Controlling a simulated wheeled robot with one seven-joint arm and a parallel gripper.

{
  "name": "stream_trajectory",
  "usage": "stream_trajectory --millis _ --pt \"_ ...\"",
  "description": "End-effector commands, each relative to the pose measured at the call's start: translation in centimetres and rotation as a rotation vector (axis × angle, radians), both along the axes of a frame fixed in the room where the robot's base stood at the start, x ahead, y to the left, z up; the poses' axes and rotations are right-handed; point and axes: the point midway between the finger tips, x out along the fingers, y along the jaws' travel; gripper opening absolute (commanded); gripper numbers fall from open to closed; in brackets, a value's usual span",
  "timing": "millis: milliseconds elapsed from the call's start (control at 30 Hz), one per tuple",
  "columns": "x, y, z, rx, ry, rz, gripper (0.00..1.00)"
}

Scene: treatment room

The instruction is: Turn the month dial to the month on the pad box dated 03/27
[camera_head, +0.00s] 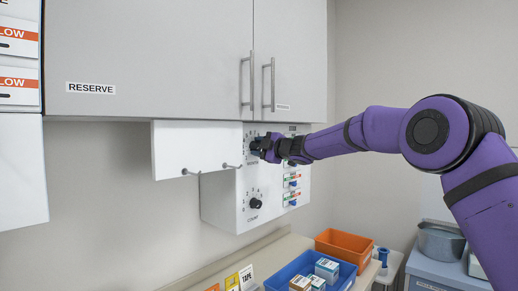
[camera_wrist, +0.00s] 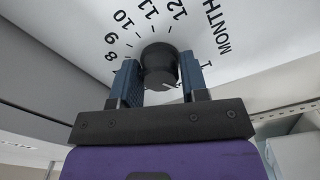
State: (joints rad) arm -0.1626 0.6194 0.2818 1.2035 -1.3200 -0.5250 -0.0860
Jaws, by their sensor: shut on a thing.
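The month dial (camera_wrist: 159,60) is a black round knob on a white panel. In the wrist view it sits between the two blue fingers of my gripper (camera_wrist: 160,77), which are shut on its sides. The numbers 8 to 12 and the word MONTH show around it; the other numbers are partly or fully hidden. I cannot tell surely which number its pointer faces. In the head view my gripper (camera_head: 263,147) covers most of the dial. Small boxes (camera_head: 327,268) lie in a blue bin (camera_head: 343,281); their dates are too small to read.
A second black knob (camera_head: 255,203), marked COUNT, sits lower on the white panel box (camera_head: 225,213). Hooks stick out left of my gripper. A grey cabinet marked RESERVE (camera_head: 150,50) hangs above. An orange bin (camera_head: 344,245) stands behind the blue one.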

Motion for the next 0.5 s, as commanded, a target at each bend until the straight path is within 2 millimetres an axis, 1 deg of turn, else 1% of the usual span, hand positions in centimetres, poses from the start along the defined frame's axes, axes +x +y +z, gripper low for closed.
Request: stream_trajectory --millis 200,500 --pt "0.00 0.01 -0.13 0.114 0.149 0.001 0.17" --pt "0.01 -0.01 -0.15 0.234 0.303 0.000 0.17"
